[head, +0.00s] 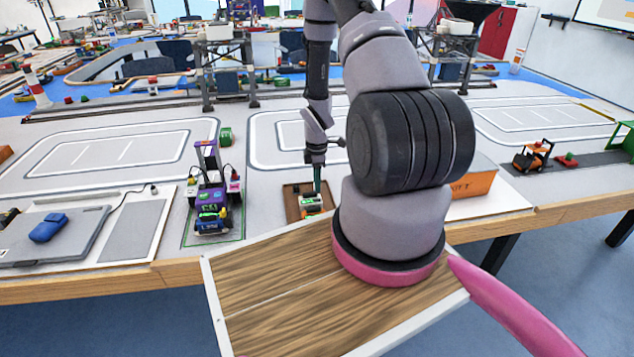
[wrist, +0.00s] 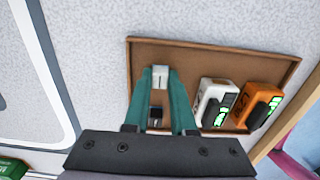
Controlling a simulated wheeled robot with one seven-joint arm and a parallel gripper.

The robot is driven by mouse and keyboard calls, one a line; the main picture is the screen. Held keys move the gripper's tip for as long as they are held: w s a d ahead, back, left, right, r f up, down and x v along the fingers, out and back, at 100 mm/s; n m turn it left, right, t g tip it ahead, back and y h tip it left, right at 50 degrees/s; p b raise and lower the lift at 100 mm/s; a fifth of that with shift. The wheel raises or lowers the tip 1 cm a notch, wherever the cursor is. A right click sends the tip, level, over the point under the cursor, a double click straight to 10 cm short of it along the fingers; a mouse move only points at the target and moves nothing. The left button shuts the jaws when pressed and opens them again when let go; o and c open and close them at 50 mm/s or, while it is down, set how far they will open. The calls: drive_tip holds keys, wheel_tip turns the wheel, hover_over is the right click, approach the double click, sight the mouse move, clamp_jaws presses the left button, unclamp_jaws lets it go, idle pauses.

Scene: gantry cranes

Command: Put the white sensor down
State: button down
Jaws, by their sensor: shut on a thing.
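My gripper (head: 317,190) points down over the brown tray (head: 291,203). In the wrist view my gripper (wrist: 160,82) has its teal fingers shut on the white sensor (wrist: 160,76), a small white block seen between the fingertips. It is over the left part of the tray (wrist: 200,46), inside the rim. I cannot tell whether it touches the tray floor. A white device with a green display (wrist: 212,104) and an orange one (wrist: 257,106) are in the tray, to the right of my fingers.
A purple and black toy vehicle (head: 211,200) stands left of the tray. An orange box (head: 474,183) stands to the right, partly behind my arm. A grey case (head: 60,235) with a blue pouch (head: 48,227) lies far left. A wood-topped board (head: 285,285) is in front of the table edge.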

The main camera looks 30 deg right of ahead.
drive_tip(key=c, duration=0.7)
unclamp_jaws()
drive_tip(key=shift+c, duration=0.2)
drive_tip(key=s+a+r+m+t, duration=0.1)
drive_tip(key=a+r+m, duration=0.15)
drive_tip(key=r, duration=1.05)
drive_tip(key=s+a+r+m+t, duration=0.15)
drive_tip(key=r+m, duration=0.25)
drive_tip(key=r, duration=0.9)
drive_tip(key=s+a+r+m+t, duration=0.1)
drive_tip(key=a+r+m, duration=0.15)
drive_tip(key=r, duration=0.95)
drive_tip(key=s+a+r+m+t, duration=0.1)
drive_tip(key=s+a+r+m, duration=0.1)
drive_tip(key=s+r, duration=0.3)
drive_tip(key=s+a+r+m+t+y, duration=0.1)
drive_tip(key=s+a+r+m, duration=0.1)
drive_tip(key=s+r+m, duration=0.2)
drive_tip(key=s+a+r+m+t+y, duration=0.1)
drive_tip(key=s+a+r+m, duration=0.2)
drive_tip(key=s+r, duration=0.3)
drive_tip(key=shift+s+m+t, duration=0.35)
drive_tip(key=shift+s+m, duration=0.15)
drive_tip(key=shift+s, duration=0.1)
drive_tip(key=shift+d, duration=0.1)
